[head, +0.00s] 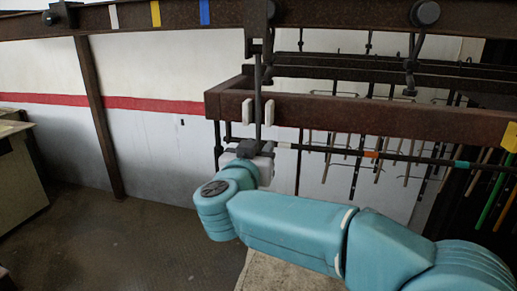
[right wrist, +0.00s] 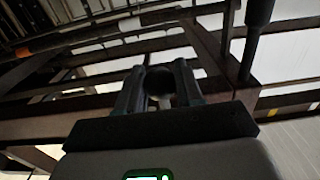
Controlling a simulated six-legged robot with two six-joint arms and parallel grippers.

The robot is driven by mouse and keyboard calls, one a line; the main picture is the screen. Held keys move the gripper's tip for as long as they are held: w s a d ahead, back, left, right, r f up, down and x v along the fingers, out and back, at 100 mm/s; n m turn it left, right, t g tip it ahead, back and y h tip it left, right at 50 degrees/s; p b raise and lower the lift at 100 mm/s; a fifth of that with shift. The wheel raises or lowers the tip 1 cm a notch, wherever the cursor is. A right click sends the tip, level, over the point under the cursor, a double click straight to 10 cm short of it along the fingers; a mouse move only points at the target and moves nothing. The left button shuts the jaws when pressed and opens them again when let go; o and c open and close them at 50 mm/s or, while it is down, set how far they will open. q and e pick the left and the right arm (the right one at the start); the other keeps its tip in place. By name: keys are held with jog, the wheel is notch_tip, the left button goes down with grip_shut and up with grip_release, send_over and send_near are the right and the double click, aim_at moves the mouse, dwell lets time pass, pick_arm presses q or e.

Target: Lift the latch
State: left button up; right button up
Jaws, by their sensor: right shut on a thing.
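The latch looks like a thin dark upright bar (head: 258,100). It comes down from the overhead rail and passes between two small white blocks on the front of a rusty beam. My right gripper (head: 252,147) is at its lower end, just below the beam, with its jaws pointing up. In the right wrist view, my right gripper's two fingers (right wrist: 158,92) stand either side of a dark round knob (right wrist: 159,80) and are shut on it. The knob's join to the bar is hidden. My left gripper is not in view.
The rusty rack beam (head: 350,117) runs right, just above my right arm. An overhead rail (head: 320,14) with dark rollers crosses the top. Several thin rods (head: 490,200) hang at the right. A cabinet (head: 18,175) stands at far left; the floor (head: 130,240) between is clear.

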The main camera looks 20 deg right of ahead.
jog(key=s+a+r, duration=0.5)
jog(key=s, duration=0.2)
jog(key=s+a+r+p, duration=0.1)
jog(key=s+a+r, duration=0.3)
jog(key=s, duration=0.3)
jog(key=shift+s+a+r, duration=0.25)
jog(key=shift+a+r, duration=0.15)
jog(key=shift+r, duration=0.35)
jog(key=shift+o, duration=0.2)
jog(key=shift+r+p, duration=0.3)
jog(key=shift+r, duration=0.05)
dwell(0.3)
